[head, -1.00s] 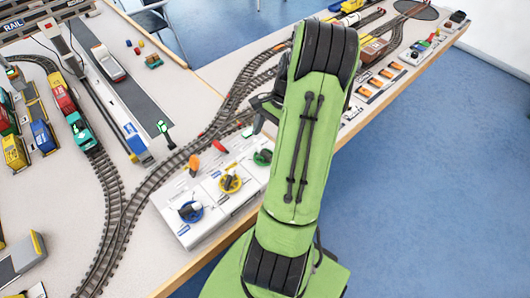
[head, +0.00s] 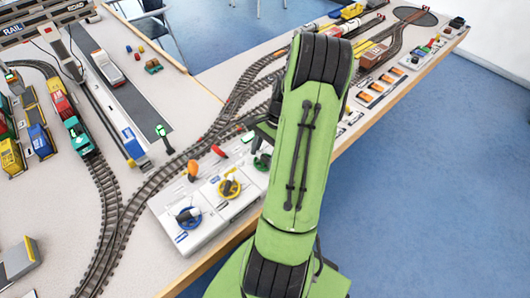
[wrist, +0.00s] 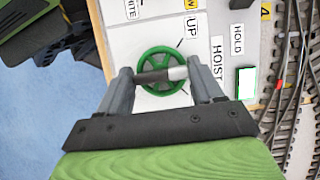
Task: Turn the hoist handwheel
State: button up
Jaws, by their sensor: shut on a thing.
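The green hoist handwheel (wrist: 163,51) lies on a white panel, beside labels reading "UP" and "HOIST" in the wrist view. In the head view the same green wheel (head: 262,162) is partly hidden by my gripper and arm. My gripper (wrist: 160,74) is over the wheel, its two fingers on either side of a short dark handle with a pale end (wrist: 160,75). The fingers are shut on this handle, which crosses the wheel.
Yellow (head: 229,187) and blue (head: 188,217) handwheels stand on the same panel to the left. Orange (head: 192,169) and red (head: 219,151) levers stand behind them. Model railway track (head: 150,185) runs close behind the panel. The table edge is in front.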

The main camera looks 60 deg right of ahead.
jog(key=shift+n, duration=0.3)
jog(key=n+g+p, duration=0.1)
jog(key=n+p, duration=0.1)
jog(key=n, duration=0.1)
jog(key=shift+w+r+g+p, duration=0.1)
jog(key=shift+g+p, duration=0.25)
jog(key=shift+g, duration=0.05)
jog(key=n+g, duration=0.1)
jog(key=n, duration=0.2)
jog(key=n+p, duration=0.1)
jog(key=n, duration=0.1)
jog(key=shift+w+n+g+h, duration=0.1)
jog(key=shift+n+g+h, duration=0.3)
jog(key=o, duration=1.1)
jog(key=shift+c, duration=0.2)
jog(key=p+v, duration=0.4)
jog(key=v, duration=1.1)
jog(key=shift+w+r, duration=0.2)
jog(key=shift+r, duration=0.05)
